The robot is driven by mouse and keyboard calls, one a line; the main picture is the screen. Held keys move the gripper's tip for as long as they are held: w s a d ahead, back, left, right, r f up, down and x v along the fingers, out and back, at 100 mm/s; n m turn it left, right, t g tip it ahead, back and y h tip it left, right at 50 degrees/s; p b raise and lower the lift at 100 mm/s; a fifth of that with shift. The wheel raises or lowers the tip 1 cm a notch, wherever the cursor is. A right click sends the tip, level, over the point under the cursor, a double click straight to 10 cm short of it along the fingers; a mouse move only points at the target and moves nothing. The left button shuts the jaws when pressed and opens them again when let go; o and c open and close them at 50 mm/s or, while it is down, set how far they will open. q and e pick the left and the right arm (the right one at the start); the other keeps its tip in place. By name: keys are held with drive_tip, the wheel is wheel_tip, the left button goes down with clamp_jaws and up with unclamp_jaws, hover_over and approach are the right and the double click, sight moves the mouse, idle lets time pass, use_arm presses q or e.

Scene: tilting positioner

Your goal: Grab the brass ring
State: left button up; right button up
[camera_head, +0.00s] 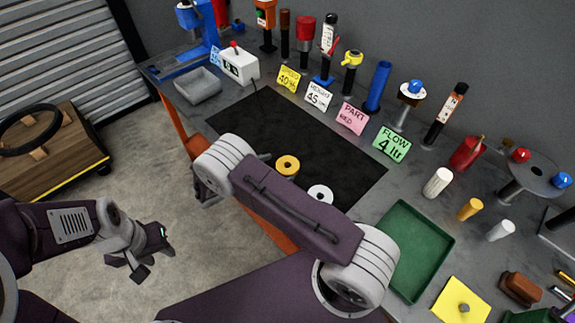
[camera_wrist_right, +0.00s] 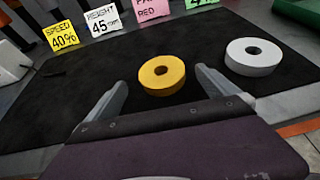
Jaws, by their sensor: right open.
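The brass ring (camera_head: 287,166) is a yellow ring lying flat on the black mat (camera_head: 262,120) of the workbench. In the right wrist view the brass ring (camera_wrist_right: 161,88) lies just ahead of my right gripper (camera_wrist_right: 162,78). Its two fingers are spread wide, one towards each side of the ring, with nothing between them. In the head view my right forearm hides most of that gripper. My left gripper (camera_head: 152,254) hangs over the floor at the left, away from the bench, with its fingers apart and empty.
A white ring (camera_head: 319,194) lies on the mat right of the brass ring. Cards, including a yellow one (camera_head: 288,79), and several upright tools line the mat's back. A green tray (camera_head: 420,248) is at the right, a grey bin (camera_head: 198,86) at the left.

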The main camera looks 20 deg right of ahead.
sight(291, 164)
drive_tip(key=x, duration=0.4)
drive_tip(key=shift+d+p, duration=0.15)
drive_tip(key=shift+p, duration=0.15)
drive_tip(key=shift+s, duration=0.15)
drive_tip(key=c, duration=0.8)
clamp_jaws()
drive_tip(key=shift+r, duration=0.15)
wheel_tip(291, 164, up, 4)
drive_tip(key=shift+r, duration=0.1)
drive_tip(key=s+d+r+b, duration=0.1)
drive_tip(key=s+d+r, duration=0.4)
drive_tip(key=s, duration=0.5)
drive_tip(key=shift+d+r, duration=0.25)
drive_tip(key=shift+r, duration=0.55)
